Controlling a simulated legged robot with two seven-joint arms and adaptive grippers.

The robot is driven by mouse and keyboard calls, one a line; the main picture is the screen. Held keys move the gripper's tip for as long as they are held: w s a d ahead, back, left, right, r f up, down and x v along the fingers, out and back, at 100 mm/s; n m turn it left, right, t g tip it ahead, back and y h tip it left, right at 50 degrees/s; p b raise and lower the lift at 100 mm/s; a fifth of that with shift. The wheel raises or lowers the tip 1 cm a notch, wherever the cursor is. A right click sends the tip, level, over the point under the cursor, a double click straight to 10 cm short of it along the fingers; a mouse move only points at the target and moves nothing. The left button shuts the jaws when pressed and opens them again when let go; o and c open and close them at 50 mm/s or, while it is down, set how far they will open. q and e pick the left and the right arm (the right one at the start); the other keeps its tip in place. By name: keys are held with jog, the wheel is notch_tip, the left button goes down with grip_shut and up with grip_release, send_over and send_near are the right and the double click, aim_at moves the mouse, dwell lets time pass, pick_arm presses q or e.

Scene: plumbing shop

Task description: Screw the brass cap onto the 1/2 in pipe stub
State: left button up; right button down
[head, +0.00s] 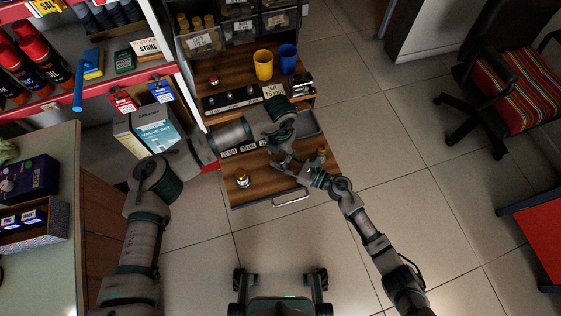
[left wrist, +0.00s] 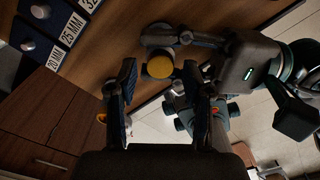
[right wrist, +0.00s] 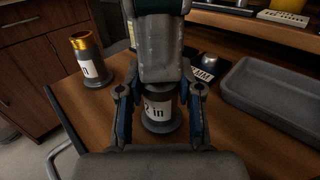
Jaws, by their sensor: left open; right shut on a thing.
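The 1/2 in pipe stub (right wrist: 158,108) stands upright with a round dark base and a white label. My right gripper (right wrist: 160,125) is shut on it; it also shows in the head view (head: 312,174). My left gripper (left wrist: 160,68) is open above the stub, its two fingers on either side of a yellow brass disc (left wrist: 160,66), with gaps. The disc appears to be the brass cap over the stub's top, but I cannot tell how it is seated. My left gripper hides the stub's top in the right wrist view.
Another labelled stub with a brass top (right wrist: 80,50) stands near the bench's left front; it also shows in the head view (head: 242,178). A grey tray (right wrist: 270,95) lies at the right. Yellow (head: 263,65) and blue (head: 288,58) cups stand behind. A drawer handle (head: 290,197) juts out in front.

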pick_arm(q)
jog(key=shift+f, duration=0.75)
jog(key=c, duration=0.9)
jog(key=o, duration=1)
jog(key=shift+r, duration=0.1)
jog(key=shift+r, duration=4)
jog(key=shift+c, duration=0.5)
jog(key=shift+f, duration=0.1)
